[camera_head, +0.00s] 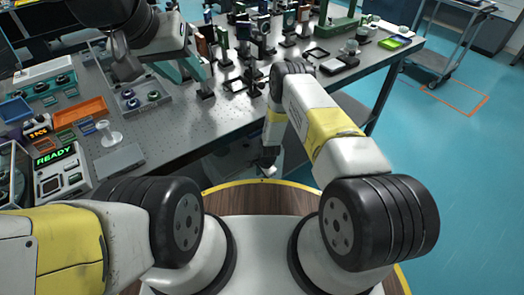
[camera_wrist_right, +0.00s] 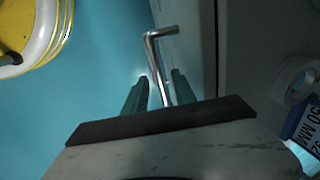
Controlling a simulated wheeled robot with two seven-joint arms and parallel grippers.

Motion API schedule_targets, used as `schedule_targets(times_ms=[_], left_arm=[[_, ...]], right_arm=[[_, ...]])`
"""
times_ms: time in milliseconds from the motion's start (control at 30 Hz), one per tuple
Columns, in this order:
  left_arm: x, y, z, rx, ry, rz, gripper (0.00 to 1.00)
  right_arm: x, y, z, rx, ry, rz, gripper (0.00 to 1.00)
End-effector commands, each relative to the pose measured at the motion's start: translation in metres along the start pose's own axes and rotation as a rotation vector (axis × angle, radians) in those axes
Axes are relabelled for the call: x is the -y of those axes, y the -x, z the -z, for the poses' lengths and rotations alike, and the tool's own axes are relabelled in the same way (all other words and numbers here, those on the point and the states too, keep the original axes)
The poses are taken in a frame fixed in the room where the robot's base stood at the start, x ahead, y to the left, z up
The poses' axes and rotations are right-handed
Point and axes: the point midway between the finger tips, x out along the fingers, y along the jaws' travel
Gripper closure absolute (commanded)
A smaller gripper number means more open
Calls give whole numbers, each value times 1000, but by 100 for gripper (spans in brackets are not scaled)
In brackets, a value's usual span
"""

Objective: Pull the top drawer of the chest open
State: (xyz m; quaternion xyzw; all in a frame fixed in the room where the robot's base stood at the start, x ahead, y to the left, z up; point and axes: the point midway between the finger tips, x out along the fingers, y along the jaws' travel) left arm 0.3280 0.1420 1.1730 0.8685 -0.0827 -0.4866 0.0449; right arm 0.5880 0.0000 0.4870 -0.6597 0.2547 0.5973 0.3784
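The top drawer's grey front (camera_wrist_right: 188,40) runs down the middle of the right wrist view. A bent metal bar handle (camera_wrist_right: 158,58) stands out from it. To the right of the front I see into the drawer, so it stands at least partly open. My right gripper (camera_wrist_right: 160,92) has its two teal fingers on either side of the handle, with visible gaps. In the head view my right gripper (camera_head: 266,170) is low beside the table, and the chest is mostly hidden there. My left gripper (camera_head: 155,72) is over the table at upper left, fingers apart and empty.
A white ring (camera_wrist_right: 295,80) and a blue box marked 50 MM (camera_wrist_right: 305,125) lie inside the drawer. The optical table (camera_head: 225,118) carries trays, instruments and several optical mounts. A cart (camera_head: 440,60) stands at upper right.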

Motion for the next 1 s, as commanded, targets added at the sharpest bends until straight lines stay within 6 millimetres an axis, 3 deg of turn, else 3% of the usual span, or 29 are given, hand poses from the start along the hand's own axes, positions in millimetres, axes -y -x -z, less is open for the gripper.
schedule_targets(times_ms=[233,400,1000], left_arm=[[0,0,0,0,0,0,64],[0,0,0,0,0,0,64],[0,0,0,0,0,0,64]], right_arm=[[0,-1,0,0,0,0,68],[0,-1,0,0,0,0,99],[1,-1,0,0,0,1,100]])
